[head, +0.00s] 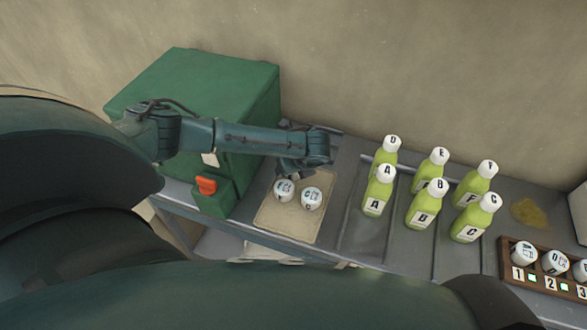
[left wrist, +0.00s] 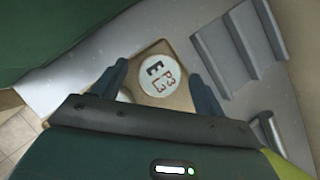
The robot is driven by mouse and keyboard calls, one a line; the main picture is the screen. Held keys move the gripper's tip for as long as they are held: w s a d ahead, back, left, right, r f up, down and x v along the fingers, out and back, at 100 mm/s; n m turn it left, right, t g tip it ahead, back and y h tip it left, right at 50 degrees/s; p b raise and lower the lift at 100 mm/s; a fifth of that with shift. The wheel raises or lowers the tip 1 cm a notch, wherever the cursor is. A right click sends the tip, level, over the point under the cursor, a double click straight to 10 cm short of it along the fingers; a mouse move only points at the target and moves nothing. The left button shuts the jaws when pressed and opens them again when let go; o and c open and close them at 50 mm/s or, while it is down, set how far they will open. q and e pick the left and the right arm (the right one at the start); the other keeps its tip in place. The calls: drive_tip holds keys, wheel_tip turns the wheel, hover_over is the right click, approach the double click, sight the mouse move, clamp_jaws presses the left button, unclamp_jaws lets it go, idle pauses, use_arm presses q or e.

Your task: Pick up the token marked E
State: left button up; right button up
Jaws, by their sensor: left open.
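The token marked E (left wrist: 159,75) is a white round piece with dark E and smaller red marks, lying on a tan mat in the left wrist view. My left gripper (left wrist: 160,70) is open, with one finger on each side of this token. Another white token (left wrist: 125,95) is partly hidden by the left finger. In the head view my left gripper (head: 294,170) hangs just over the mat (head: 265,215), where a left token (head: 284,190) and a right token (head: 312,199) lie side by side. Their small letters are hard to read there. My right gripper is not in view.
A green press box (head: 220,90) with an orange switch (head: 206,185) stands left of the mat. Several lettered juice bottles (head: 420,205) stand to the right. A numbered rack (head: 540,265) holding tokens is at far right. The grey counter between mat and bottles is clear.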

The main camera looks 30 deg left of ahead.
use_arm(q)
drive_tip(key=shift+c, duration=0.2)
drive_tip(key=c, duration=1)
drive_tip(key=shift+c, duration=0.2)
drive_tip(key=shift+r, duration=0.15)
